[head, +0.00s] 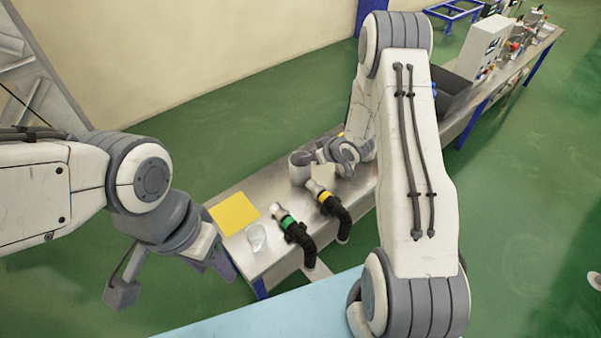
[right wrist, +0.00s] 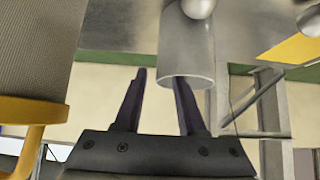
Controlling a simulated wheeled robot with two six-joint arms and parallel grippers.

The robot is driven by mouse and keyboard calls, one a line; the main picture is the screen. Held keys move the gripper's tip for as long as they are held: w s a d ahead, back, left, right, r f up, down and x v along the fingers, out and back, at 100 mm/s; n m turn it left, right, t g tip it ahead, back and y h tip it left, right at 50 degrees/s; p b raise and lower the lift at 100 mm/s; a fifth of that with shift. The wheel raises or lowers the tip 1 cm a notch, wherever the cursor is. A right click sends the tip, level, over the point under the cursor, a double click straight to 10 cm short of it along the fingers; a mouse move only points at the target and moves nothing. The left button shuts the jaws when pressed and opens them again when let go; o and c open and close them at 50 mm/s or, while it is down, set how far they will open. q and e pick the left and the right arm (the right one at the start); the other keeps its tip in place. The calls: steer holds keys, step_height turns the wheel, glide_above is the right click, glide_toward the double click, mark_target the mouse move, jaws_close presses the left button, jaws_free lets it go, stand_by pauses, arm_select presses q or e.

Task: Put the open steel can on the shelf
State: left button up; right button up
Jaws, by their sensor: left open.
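A grey steel can (head: 299,174) with an open top stands upright on the metal bench, just left of my right gripper (head: 328,154). In the right wrist view the can (right wrist: 187,40) appears inverted, its open rim by the fingertips. My right gripper (right wrist: 160,75) has its fingers apart. One finger overlaps the can's rim; the other is clear of it. I cannot tell whether they touch. My left gripper (head: 215,262) is open and empty, left of the bench's near end. I cannot make out a shelf for certain.
On the bench (head: 262,192) lie a yellow sheet (head: 235,213), a clear glass (head: 256,238), and black hoses with a green-ringed fitting (head: 287,222) and a yellow-ringed fitting (head: 325,197). A dark bin (head: 455,97) and a pale box (head: 484,47) stand further back.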

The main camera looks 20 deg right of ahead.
steer(key=shift+w+f, duration=0.1)
jaws_close()
stand_by(1.4)
